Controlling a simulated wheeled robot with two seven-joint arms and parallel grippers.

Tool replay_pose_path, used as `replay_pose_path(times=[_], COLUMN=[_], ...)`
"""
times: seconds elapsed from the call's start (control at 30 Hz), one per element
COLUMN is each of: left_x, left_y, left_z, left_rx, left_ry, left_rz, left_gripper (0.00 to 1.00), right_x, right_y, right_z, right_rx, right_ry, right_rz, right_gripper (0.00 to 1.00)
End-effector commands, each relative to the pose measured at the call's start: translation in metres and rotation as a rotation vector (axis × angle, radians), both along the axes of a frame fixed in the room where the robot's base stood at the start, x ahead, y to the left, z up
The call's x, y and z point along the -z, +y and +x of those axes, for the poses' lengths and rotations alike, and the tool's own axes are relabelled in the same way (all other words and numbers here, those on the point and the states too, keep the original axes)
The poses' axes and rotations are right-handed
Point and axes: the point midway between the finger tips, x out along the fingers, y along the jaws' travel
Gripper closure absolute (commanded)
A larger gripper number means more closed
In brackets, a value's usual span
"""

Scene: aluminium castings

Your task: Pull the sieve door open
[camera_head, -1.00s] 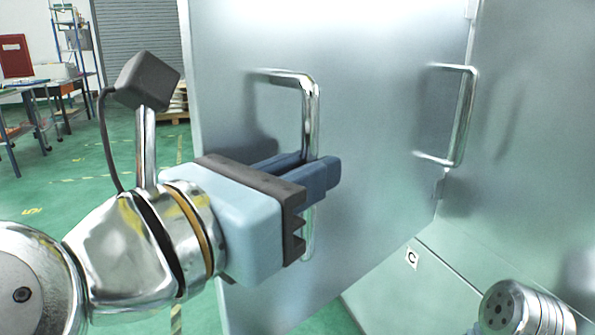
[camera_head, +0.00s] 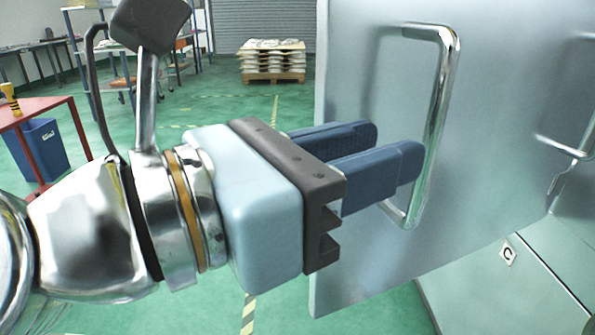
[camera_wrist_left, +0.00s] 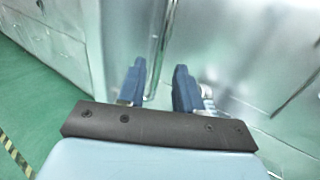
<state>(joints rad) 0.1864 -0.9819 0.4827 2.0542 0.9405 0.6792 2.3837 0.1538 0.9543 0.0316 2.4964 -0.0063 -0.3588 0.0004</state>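The sieve door (camera_head: 370,245) is a large grey metal panel on the right in the head view. Its left edge stands free, with floor and room showing beyond it. It carries a bent chrome bar handle (camera_head: 440,105). My left gripper (camera_head: 396,143) is open, its two blue fingers spread, just left of the handle's lower half. It looks empty. In the left wrist view the handle (camera_wrist_left: 161,45) stands ahead, in line with the gap between the fingers (camera_wrist_left: 158,82); whether anything touches is unclear. My right gripper is not in view.
A second chrome handle (camera_head: 563,148) shows at the right edge. A pale panel marked C (camera_head: 508,253) lies low on the right. A red table (camera_head: 35,108), a blue bin (camera_head: 42,150) and a loaded pallet (camera_head: 272,62) stand farther off. Green floor is clear between.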

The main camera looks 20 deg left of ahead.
Motion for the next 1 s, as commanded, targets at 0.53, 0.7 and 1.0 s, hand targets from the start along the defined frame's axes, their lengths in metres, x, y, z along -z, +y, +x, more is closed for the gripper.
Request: replay_pose_path(times=[0.53, 0.7, 1.0], left_x=[0.0, 0.0, 0.0], left_y=[0.038, 0.037, 0.037], left_z=[-0.053, -0.052, -0.052], left_rx=[0.001, 0.001, 0.001], left_ry=[0.001, 0.0, 0.0], left_rz=[-0.001, -0.001, -0.001], left_gripper=[0.65, 0.65, 0.65], right_x=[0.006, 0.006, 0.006], right_y=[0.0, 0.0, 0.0], right_z=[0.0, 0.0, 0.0], right_rx=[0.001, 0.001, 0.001], right_ry=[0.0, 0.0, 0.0], right_rz=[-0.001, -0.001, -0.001], right_gripper=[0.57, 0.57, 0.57])
